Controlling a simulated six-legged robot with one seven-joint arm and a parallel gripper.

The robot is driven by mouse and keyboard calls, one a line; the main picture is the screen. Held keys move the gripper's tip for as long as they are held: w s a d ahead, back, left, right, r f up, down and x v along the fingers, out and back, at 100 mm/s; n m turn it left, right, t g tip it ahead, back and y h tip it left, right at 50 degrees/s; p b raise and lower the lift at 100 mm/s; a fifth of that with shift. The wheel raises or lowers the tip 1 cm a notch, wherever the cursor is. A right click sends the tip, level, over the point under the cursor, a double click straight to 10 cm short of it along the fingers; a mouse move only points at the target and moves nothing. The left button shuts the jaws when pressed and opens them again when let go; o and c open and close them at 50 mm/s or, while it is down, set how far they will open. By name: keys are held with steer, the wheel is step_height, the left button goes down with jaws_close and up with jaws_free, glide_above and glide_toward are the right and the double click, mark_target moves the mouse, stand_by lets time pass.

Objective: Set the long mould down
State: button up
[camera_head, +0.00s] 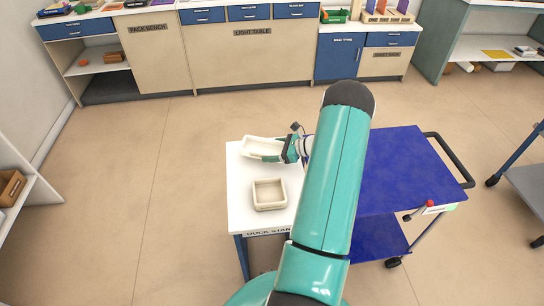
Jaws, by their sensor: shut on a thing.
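The long mould (262,146) is a cream, shallow, elongated tray at the far end of the small white-topped stand (243,220). My gripper (284,153) reaches in from the right and is shut on the long mould. The mould looks slightly tilted, and I cannot tell whether it touches the white top or hangs just above it. My teal arm covers the right part of the stand and part of the wrist.
A square cream mould (269,203) sits on the white top, nearer me. A blue cart (405,165) with a black handle stands close to the stand's right. Benches (245,60) line the back wall. Open floor (150,180) lies left of the stand.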

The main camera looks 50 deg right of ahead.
steer(key=shift+w+f, duration=0.2)
steer(key=shift+f, duration=1.45)
steer(key=shift+f, duration=0.15)
steer(key=o, duration=1.2)
steer(key=shift+c, duration=0.2)
